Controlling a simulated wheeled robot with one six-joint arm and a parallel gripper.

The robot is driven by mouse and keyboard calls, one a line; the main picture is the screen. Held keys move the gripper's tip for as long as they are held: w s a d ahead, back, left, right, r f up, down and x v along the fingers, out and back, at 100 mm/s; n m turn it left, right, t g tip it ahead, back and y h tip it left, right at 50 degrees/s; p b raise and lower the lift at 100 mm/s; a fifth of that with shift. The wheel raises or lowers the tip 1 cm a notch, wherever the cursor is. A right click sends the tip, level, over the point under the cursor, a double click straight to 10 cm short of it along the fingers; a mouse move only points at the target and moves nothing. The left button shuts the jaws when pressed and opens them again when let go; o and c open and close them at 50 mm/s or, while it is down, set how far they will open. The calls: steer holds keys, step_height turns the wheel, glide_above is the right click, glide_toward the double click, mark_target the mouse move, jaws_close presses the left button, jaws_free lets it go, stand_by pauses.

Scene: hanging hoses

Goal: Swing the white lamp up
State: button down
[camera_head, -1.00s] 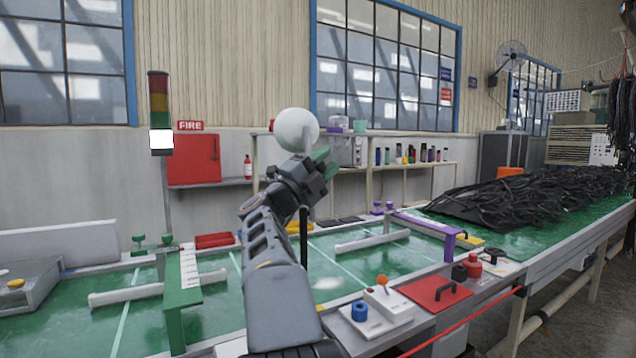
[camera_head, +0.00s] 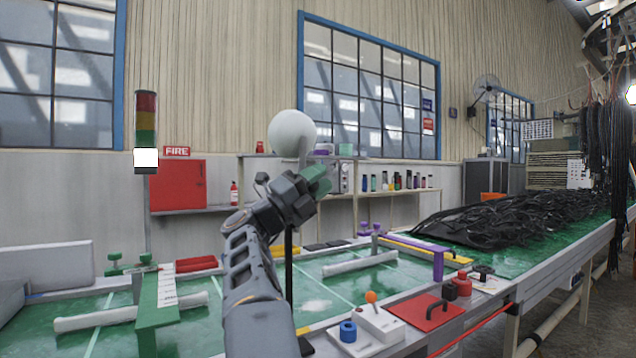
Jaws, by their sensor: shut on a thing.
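The white lamp (camera_head: 291,137) is a round white globe, raised above the green workbench near the picture's middle. A thin dark post (camera_head: 289,265) stands below it, partly behind my arm. My gripper (camera_head: 316,181), with green fingertips, is directly under the globe and shut on the lamp at its lower side. The exact place of contact is hidden by the gripper and its wrist.
The green bench (camera_head: 330,285) holds white bars, a green bracket (camera_head: 157,305) and a purple bracket (camera_head: 437,262). A control box (camera_head: 380,322) and red plate (camera_head: 427,311) lie at the front edge. Black hoses (camera_head: 500,220) cover the right part. A signal tower (camera_head: 146,130) stands left.

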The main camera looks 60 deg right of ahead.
steer(key=shift+f, duration=0.1)
steer(key=c, duration=0.8)
jaws_free()
steer(key=shift+s, duration=0.1)
steer(key=v, duration=1.3)
steer(key=shift+w+a+f, duration=0.15)
steer(key=shift+w+a, duration=0.05)
steer(key=shift+a, duration=0.15)
